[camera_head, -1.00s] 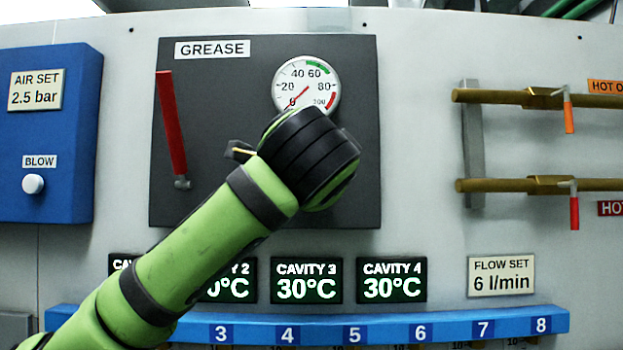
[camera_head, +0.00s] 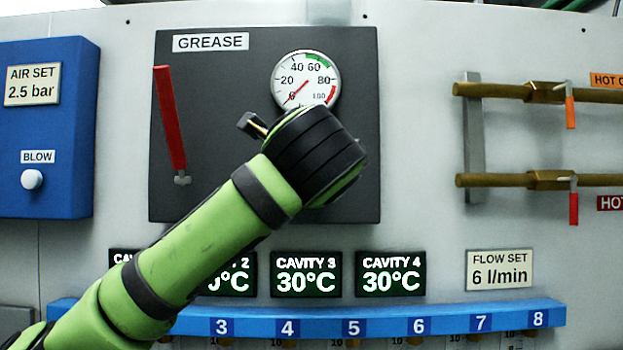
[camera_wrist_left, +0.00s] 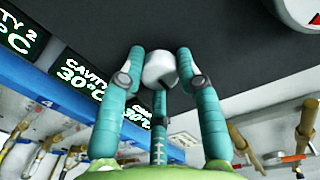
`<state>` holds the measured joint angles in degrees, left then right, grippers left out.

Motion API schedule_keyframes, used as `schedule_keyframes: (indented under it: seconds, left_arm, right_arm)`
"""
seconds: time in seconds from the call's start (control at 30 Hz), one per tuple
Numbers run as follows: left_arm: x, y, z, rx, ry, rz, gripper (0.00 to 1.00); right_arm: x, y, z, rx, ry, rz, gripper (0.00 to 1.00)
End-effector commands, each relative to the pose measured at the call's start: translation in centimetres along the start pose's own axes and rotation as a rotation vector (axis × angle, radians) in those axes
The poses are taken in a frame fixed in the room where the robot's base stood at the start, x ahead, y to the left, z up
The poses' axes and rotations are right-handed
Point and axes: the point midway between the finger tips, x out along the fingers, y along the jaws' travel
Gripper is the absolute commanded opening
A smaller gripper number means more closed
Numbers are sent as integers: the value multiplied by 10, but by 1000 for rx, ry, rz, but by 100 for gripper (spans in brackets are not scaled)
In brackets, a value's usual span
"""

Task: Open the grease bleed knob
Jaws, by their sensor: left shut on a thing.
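The grease bleed knob (camera_wrist_left: 159,67) is a light grey round knob close to the dark grease panel (camera_head: 225,110). In the left wrist view, the teal fingers of my left gripper (camera_wrist_left: 161,74) close around it and touch its sides. A red lever (camera_head: 169,115) hangs nearly upright at the panel's left. My right gripper is in neither view.
A blue air box (camera_head: 60,150) stands at the left. Brass pipes (camera_head: 490,90) with small valve handles are at the right. Below the panel are lit cavity displays (camera_head: 306,275) and a blue numbered rail (camera_head: 390,322).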

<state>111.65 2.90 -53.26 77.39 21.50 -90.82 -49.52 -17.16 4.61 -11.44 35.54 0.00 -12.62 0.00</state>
Motion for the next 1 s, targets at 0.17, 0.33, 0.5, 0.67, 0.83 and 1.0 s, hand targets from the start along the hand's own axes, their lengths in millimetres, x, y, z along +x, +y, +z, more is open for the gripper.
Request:
schedule_keyframes:
  seconds: [0.17, 0.33, 0.5, 0.67, 0.83, 1.0]
  left_arm:
    - [0, -2, 0, 1, 0, -4, 46]
    - [0, -1, 0, 0, 0, -2, 58]
    - [0, 0, 0, 0, 0, -1, 58]
    - [-11, -1, 0, 0, 1, -2, 58]
    - [-43, -2, -1, 1, 3, -6, 58]
    - [-80, -1, -1, 1, 2, -5, 58]
  right_arm:
    - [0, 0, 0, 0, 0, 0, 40]
    - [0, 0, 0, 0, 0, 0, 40]
    - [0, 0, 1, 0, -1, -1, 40]
    - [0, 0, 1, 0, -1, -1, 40]
    - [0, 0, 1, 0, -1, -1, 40]
    - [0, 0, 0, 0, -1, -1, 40]
